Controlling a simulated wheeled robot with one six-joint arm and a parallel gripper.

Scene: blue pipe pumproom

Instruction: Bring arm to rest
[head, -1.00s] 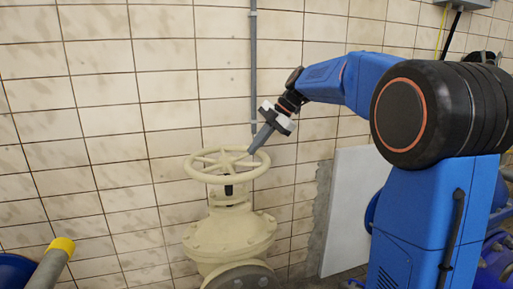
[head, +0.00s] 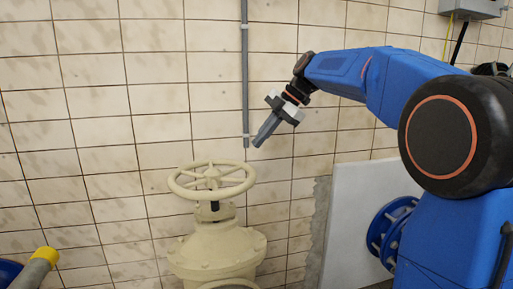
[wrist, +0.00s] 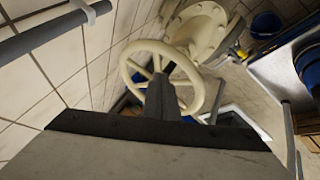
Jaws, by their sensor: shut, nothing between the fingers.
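My gripper (head: 258,142) is shut and empty. In the head view it hangs in the air above and to the right of the cream handwheel (head: 211,181), pointing down and left, apart from it. The handwheel sits level on a cream valve body (head: 217,245). In the wrist view my shut fingers (wrist: 162,100) cover part of the handwheel (wrist: 139,62), which lies beyond them. My blue arm reaches in from the right.
A grey conduit (head: 244,75) runs down the tiled wall (head: 100,110) close behind my gripper. A pale panel (head: 358,220) and a blue flange (head: 391,232) stand at the right. A yellow-capped pipe (head: 46,256) is at lower left. The space above the handwheel is clear.

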